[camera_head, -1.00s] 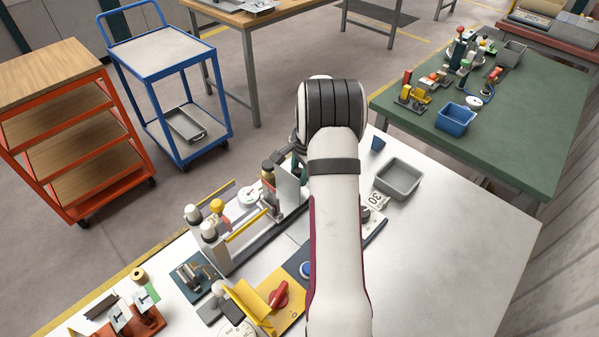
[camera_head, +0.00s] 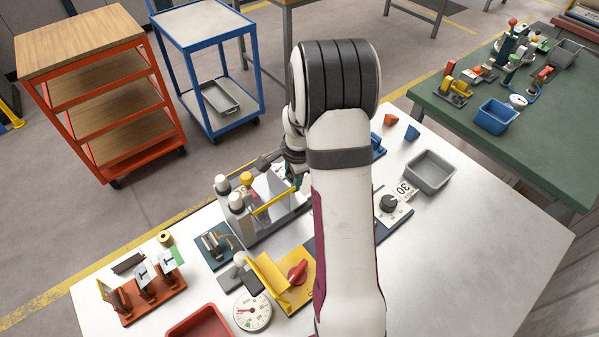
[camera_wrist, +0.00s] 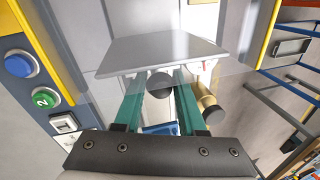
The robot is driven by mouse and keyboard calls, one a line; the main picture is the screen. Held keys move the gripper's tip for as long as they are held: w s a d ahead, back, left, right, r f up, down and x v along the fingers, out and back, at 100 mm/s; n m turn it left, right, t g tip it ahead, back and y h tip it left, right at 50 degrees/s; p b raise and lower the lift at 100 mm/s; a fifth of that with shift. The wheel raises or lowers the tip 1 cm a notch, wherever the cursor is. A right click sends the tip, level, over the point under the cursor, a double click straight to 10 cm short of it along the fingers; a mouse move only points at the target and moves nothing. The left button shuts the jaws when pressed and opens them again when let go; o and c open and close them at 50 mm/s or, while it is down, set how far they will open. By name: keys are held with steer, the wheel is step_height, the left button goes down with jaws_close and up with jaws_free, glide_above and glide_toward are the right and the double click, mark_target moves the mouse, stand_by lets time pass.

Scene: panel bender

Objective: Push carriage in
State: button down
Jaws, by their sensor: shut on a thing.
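The panel bender (camera_head: 262,226) stands at the back left of the white table, with white-capped posts and yellow-edged clear guards. Its carriage carries a grey plate (camera_wrist: 165,50), seen in the wrist view between the guards. A dark round knob (camera_wrist: 160,85) sits at the near side of the plate. My gripper (camera_wrist: 160,90) has its two teal fingers shut on this knob, one on each side. A brass cylinder (camera_wrist: 209,110) is just right of the fingers. In the head view my arm hides most of the gripper and the knob.
A yellow bracket (camera_head: 266,275) with a red handle (camera_head: 297,271) stands in front of the bender. A grey bin (camera_head: 430,172) and a dial box (camera_head: 391,204) are to the right. A blue button (camera_wrist: 19,64) lies left of the fingers. The table's right side is clear.

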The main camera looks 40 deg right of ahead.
steer(key=shift+a, duration=0.25)
steer(key=c, duration=0.5)
jaws_free()
steer(key=shift+d, duration=0.1)
steer(key=s+r, duration=0.1)
steer(key=r, duration=0.4)
steer(key=s+r, duration=0.1)
steer(key=r, duration=0.4)
steer(key=s+r, duration=0.1)
steer(key=r, duration=0.4)
steer(key=shift+a+r, duration=0.25)
steer(key=shift+a, duration=0.05)
